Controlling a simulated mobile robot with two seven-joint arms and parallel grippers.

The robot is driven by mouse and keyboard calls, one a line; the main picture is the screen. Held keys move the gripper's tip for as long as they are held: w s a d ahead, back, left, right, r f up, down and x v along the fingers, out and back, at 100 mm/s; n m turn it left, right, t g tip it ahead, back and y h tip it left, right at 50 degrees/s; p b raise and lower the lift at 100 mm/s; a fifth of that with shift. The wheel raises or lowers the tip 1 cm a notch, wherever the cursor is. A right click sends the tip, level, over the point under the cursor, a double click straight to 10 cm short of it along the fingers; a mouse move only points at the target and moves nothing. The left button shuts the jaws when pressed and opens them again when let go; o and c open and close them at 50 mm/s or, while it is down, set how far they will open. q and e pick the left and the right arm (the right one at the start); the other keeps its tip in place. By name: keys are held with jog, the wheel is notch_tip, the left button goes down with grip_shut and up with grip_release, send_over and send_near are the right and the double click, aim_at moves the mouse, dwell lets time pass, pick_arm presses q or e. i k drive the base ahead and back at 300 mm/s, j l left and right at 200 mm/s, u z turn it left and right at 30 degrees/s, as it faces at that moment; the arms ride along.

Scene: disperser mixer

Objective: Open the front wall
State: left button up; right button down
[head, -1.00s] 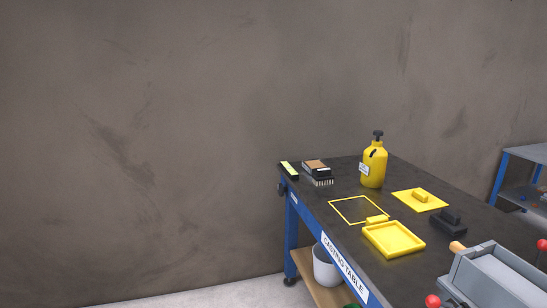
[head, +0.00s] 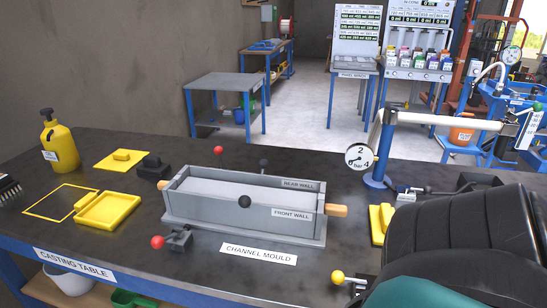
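The grey channel mould (head: 190,222) sits on the dark casting table (head: 330,276). Its front wall (head: 215,205) stands upright along the near side, with a "FRONT WALL" label and a black ball knob (head: 245,201) at its upper middle. The rear wall (head: 258,176) stands upright behind it. A dark clamp (head: 181,240) with a red ball lever (head: 157,242) sits at the mould's near left. Another red ball (head: 218,150) and a dark ball (head: 264,163) rise at the rear. A large black and teal shape, seemingly my arm, covers the lower right.
A yellow bottle (head: 60,147), a yellow tray (head: 108,210) and a black block (head: 152,165) lie left of the mould. A pressure gauge (head: 360,156) on a blue stand is to its right. Table front of the mould is mostly clear.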

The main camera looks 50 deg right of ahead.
aim_at(243, 213)
jog(key=z, duration=1.45)
jog(key=l, duration=0.1)
